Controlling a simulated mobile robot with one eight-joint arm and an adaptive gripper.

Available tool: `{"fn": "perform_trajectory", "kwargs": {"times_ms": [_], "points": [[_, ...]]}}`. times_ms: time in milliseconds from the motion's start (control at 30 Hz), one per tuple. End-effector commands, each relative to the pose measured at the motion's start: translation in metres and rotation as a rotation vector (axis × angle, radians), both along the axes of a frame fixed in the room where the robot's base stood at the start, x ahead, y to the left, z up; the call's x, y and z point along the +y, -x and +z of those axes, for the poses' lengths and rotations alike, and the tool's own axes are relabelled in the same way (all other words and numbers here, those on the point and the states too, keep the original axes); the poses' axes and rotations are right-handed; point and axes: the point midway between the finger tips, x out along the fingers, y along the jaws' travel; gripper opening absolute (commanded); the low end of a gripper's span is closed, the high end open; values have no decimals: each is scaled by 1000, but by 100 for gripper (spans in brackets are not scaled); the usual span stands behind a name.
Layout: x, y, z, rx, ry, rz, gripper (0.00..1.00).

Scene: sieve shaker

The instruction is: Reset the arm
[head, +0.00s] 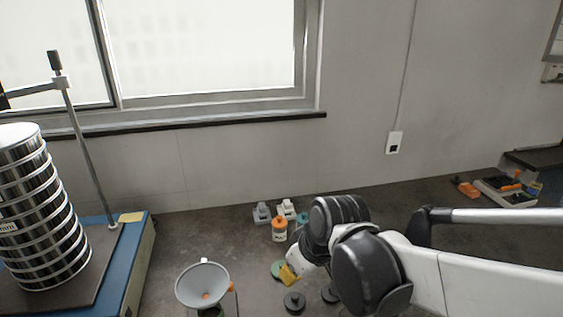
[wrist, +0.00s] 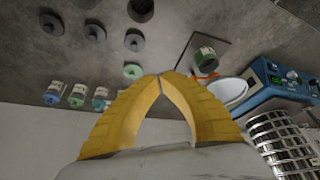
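My arm reaches in from the right in the head view, over the dark worktop (head: 190,236). My gripper (head: 289,275) has yellow fingers and points down and left there. In the wrist view the two fingertips of my gripper (wrist: 176,76) meet, with only an arched gap behind them and nothing held between them. In the head view a green round item (head: 277,268) shows just behind the fingers, partly hidden. I cannot tell its distance from the fingers.
A sieve stack (head: 42,215) stands on the blue shaker (head: 142,262) at left. A grey funnel (head: 203,286) stands near the front. An orange-topped jar (head: 279,231) and small containers stand behind my gripper. Black round pieces (head: 294,303) lie in front. A wall outlet (head: 394,142) is behind.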

Motion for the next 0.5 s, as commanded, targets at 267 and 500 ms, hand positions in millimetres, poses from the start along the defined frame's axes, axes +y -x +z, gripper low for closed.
{"fn": "perform_trajectory", "kwargs": {"times_ms": [267, 500], "points": [[-115, 57, 28, -108, -50, -439, 0], [-163, 92, 27, -179, -89, -663, 0]]}}
